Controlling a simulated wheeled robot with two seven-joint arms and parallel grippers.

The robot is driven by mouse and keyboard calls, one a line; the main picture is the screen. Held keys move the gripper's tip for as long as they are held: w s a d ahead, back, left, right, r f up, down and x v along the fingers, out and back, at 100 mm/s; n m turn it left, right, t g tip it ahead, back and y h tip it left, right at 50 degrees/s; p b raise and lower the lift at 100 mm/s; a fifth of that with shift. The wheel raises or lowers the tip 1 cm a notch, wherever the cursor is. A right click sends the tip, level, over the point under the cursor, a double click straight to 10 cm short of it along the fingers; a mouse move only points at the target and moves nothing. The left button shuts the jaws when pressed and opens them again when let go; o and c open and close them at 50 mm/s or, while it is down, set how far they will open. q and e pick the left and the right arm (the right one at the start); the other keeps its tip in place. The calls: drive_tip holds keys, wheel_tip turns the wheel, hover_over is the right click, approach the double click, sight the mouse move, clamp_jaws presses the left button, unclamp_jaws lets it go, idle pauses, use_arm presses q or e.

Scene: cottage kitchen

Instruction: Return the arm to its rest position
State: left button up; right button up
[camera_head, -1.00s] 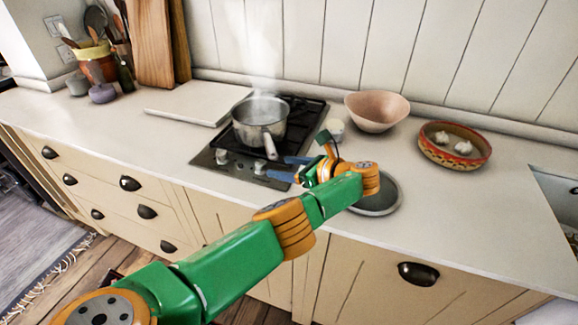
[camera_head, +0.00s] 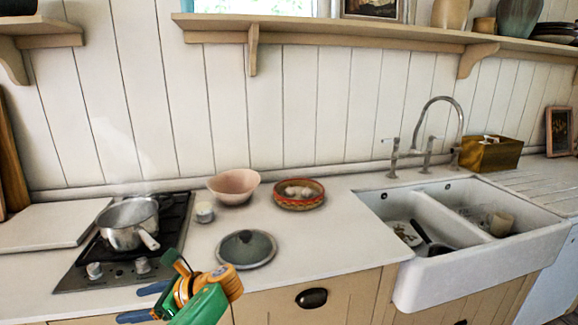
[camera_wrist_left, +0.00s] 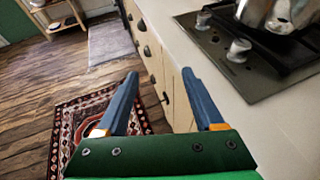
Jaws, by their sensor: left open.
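My left arm comes in at the bottom of the head view, green and orange. Its left gripper (camera_head: 148,302) is in front of the counter's front edge, below the stove knobs, with its blue fingers pointing left. In the left wrist view the same gripper (camera_wrist_left: 162,95) shows its two blue fingers spread apart, with nothing between them. Beyond them are the cabinet fronts, the floor and a patterned rug (camera_wrist_left: 75,125). My right gripper is in neither view.
A steaming pot (camera_head: 128,226) stands on the stove (camera_head: 75,280). A round lid (camera_head: 247,249), a pink bowl (camera_head: 233,186), a small white jar (camera_head: 205,212) and a patterned dish (camera_head: 299,204) are on the counter (camera_head: 330,235). A double sink (camera_head: 480,262) is at right.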

use_arm(q)
drive_tip(key=s+d+f+n+h, duration=0.1)
drive_tip(key=s+d+f+h, duration=0.15)
drive_tip(key=f, duration=0.75)
drive_tip(key=s+d+f+n+h, duration=0.1)
drive_tip(key=s+d+f+h, duration=0.2)
drive_tip(key=f, duration=0.7)
drive_tip(key=s+d+f+n+h, duration=0.15)
drive_tip(key=s+f, duration=0.35)
drive_tip(key=f, duration=0.5)
drive_tip(key=s+d+f+n+h, duration=0.4)
drive_tip(key=s+f, duration=0.6)
drive_tip(key=s, duration=0.3)
drive_tip(key=s+f+n+h, duration=0.2)
drive_tip(key=s+f+n, duration=0.2)
drive_tip(key=s+n, duration=0.5)
drive_tip(key=s+d, duration=0.1)
drive_tip(key=s, duration=0.6)
drive_tip(key=shift+s+h, duration=0.3)
drive_tip(key=shift+s, duration=0.05)
